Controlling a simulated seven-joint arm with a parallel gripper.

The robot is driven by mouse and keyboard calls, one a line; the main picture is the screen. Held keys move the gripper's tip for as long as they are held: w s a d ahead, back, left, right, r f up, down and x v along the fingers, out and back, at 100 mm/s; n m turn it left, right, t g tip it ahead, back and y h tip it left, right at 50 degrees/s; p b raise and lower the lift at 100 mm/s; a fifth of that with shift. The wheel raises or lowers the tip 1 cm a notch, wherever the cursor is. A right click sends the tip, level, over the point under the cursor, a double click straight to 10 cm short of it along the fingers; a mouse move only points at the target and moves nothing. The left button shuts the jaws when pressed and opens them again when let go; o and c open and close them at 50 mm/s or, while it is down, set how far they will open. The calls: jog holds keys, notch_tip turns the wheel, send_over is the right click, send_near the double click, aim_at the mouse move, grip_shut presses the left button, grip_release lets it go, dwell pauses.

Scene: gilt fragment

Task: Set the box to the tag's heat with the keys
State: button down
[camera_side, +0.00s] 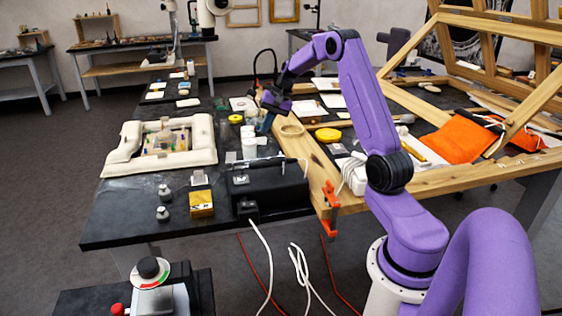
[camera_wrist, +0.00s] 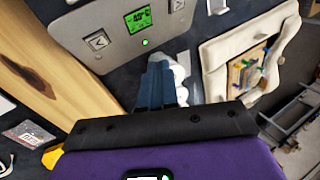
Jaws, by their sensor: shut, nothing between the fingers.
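The black box (camera_side: 270,188) with a handle sits at the table's front edge. In the wrist view a grey panel (camera_wrist: 118,55), apparently the box's, carries a green lit display (camera_wrist: 138,18), whose digits are too small to read surely. One arrow key (camera_wrist: 98,40) is left of the display and another key (camera_wrist: 176,5) right of it, cut by the top edge. A small green light (camera_wrist: 145,42) is lit below the display. My gripper (camera_side: 266,124) is shut and empty, behind the box and apart from it; its blue fingers (camera_wrist: 161,82) show below the panel. I cannot identify the tag surely.
A white cushioned frame (camera_side: 120,165) with a coloured fragment lies left of the box. White jars (camera_side: 248,145) stand between them and my gripper. A yellow block (camera_side: 201,204) and small metal weights (camera_side: 164,193) are front left. The wooden table (camera_side: 320,190) borders the right.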

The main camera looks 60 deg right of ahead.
jog(key=s+d+f+m, duration=0.1)
jog(key=d, duration=0.5)
jog(key=shift+m+t, duration=0.4)
jog(key=shift+a, duration=0.1)
jog(key=shift+s+a+f, duration=0.55)
jog(key=shift+f, duration=0.7)
jog(key=shift+s+a+f, duration=0.55)
jog(key=shift+s+f, duration=0.05)
jog(key=shift+f, duration=0.6)
jog(key=shift+s+a+f, duration=0.55)
jog(key=shift+f, duration=0.7)
jog(key=shift+f, duration=0.15)
jog(key=shift+s+a+f, duration=0.15)
jog(key=shift+s+f, duration=0.05)
